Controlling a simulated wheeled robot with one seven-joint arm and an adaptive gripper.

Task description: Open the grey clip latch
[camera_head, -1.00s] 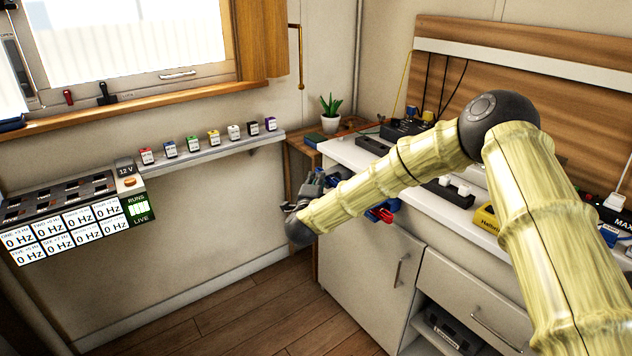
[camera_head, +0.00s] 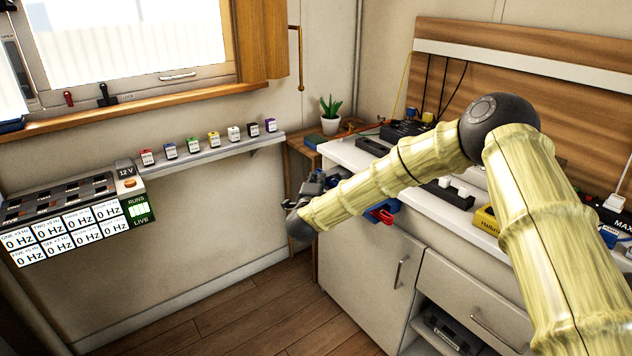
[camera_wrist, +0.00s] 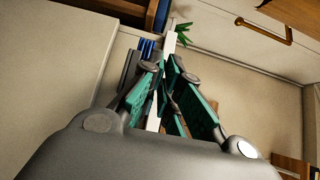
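I cannot make out a grey clip latch for certain in either view. In the head view my gripper (camera_head: 314,183) is small and partly hidden by my wrist, in front of the wooden stand and left of the white counter's end. In the wrist view its green-padded fingers (camera_wrist: 165,70) converge with a narrow pale strip showing between them. I cannot tell whether they are touching anything. A blue and red item (camera_head: 382,213) sits at the counter's front edge, partly behind my forearm.
A potted plant (camera_head: 330,114) stands on the wooden stand behind my gripper. The white counter (camera_head: 345,152) carries several devices. A wall shelf (camera_head: 215,150) holds several small coloured blocks, and a display unit (camera_head: 70,225) is at left. The floor (camera_head: 270,315) ahead is clear.

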